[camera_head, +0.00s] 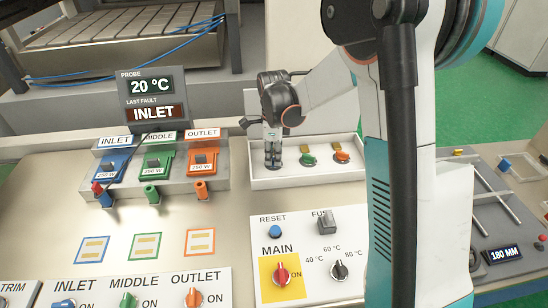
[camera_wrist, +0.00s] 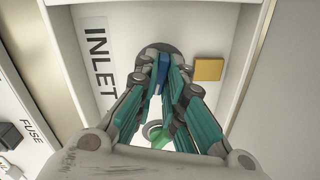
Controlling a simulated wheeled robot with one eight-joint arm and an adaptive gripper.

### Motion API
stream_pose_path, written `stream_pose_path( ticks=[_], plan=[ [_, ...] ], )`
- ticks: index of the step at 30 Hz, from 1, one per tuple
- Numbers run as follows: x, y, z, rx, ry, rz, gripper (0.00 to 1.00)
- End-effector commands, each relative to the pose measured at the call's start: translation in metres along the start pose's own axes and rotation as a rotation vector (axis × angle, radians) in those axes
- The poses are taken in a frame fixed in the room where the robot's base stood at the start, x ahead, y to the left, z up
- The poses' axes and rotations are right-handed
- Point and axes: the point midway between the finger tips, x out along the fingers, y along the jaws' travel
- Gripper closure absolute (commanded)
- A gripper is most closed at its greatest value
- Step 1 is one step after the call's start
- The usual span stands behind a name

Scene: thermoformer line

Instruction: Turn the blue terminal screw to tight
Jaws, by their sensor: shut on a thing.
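The blue terminal screw (camera_wrist: 163,62) shows in the wrist view as a blue bar on a dark round base, beside the INLET label (camera_wrist: 100,65). My gripper (camera_wrist: 164,80) is shut on it, a finger on each side. In the head view my gripper (camera_head: 273,160) points down into the left end of the white terminal tray (camera_head: 320,179) and hides most of the screw. A yellow block (camera_wrist: 208,69) lies right of the screw in the wrist view. How far the screw is turned cannot be told.
The green screw (camera_head: 308,159) and orange screw (camera_head: 341,156) stand to the right in the same tray. The tray's raised walls surround my gripper. A switch panel (camera_head: 330,215) lies in front, and a probe display (camera_head: 152,98) reading "INLET" fault stands left.

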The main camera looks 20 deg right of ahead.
Motion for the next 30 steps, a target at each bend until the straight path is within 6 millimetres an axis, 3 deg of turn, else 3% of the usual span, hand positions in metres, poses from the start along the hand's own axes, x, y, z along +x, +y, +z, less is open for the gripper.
stream_pose_path(
  ticks=[6, 18, 19, 21, 30],
  plan=[
    [0.0003, -0.0004, 0.0003, 0.177, -0.001, -0.001, 1.00],
    [0.0002, -0.0003, 0.0003, 0.240, -0.001, -0.001, 1.00],
    [0.0000, -0.0003, 0.0003, 0.236, -0.001, -0.001, 0.83],
    [-0.0001, -0.0003, 0.0003, 0.234, -0.001, -0.001, 0.67],
    [-0.0001, -0.0001, 0.0001, 0.233, 0.000, 0.000, 0.67]
  ],
)
